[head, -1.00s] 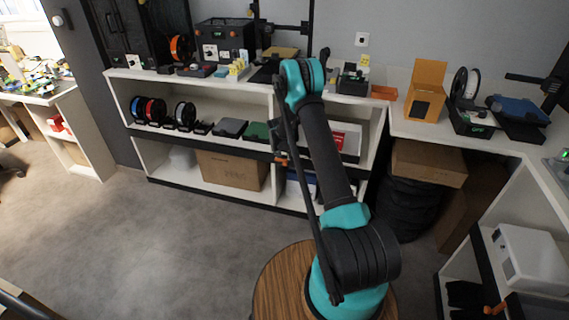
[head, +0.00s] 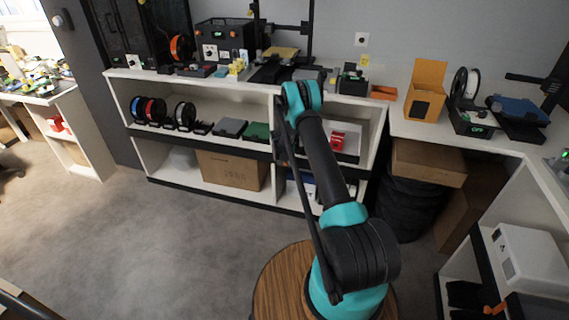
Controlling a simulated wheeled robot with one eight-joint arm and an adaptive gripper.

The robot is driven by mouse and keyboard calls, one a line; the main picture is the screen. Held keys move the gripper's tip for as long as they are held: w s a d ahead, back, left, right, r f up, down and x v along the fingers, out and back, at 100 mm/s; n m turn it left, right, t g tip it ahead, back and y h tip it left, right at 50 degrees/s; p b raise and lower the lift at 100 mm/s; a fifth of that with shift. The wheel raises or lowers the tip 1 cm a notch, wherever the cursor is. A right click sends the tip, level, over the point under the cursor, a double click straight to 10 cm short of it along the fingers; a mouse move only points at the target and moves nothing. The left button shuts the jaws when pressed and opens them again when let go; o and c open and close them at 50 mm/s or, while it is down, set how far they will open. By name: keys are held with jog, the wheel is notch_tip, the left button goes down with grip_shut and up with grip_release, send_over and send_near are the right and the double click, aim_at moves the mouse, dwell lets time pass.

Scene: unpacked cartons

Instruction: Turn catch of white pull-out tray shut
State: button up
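I cannot clearly make out a white pull-out tray or its catch. A white panel-like thing (head: 351,137) with a red piece (head: 338,137) stands on the upper shelf, just right of my arm and partly hidden by it; I cannot tell whether it is the tray. My gripper (head: 283,150) shows only as a small dark shape beyond my arm, in front of the middle of the shelf unit. Its fingers are too small and covered to tell open from shut. I see no clear contact with the shelf.
The white shelf unit (head: 117,76) holds spools, dark boxes and a green box (head: 256,132). A cardboard box (head: 232,170) sits below. A white box (head: 528,258) stands on the right unit. The grey floor (head: 150,255) is clear at left.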

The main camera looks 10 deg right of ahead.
grip_shut()
jog(key=shift+d+y, duration=0.15)
jog(key=shift+y, duration=0.15)
jog(key=shift+s+d+m+t+y, duration=0.1)
jog(key=shift+d+m+t+y, duration=0.15)
jog(key=shift+y, duration=0.35)
jog(key=shift+s+d+m+t+y, duration=0.15)
jog(key=shift+t+y, duration=0.2)
jog(key=shift+y, duration=0.25)
jog(key=shift+d+f+m+t+y, duration=0.2)
jog(key=shift+t+y, duration=0.35)
jog(key=shift+y, duration=0.4)
jog(key=shift+a+f+m+t+y, duration=0.1)
jog(key=shift+m+t+y, duration=0.15)
jog(key=shift+t+y, duration=0.45)
jog(key=shift+d+f+m+t+y, duration=0.1)
jog(key=shift+m+t+y, duration=0.2)
jog(key=shift+y, duration=0.85)
jog(key=shift+o, duration=1.3)
grip_release()
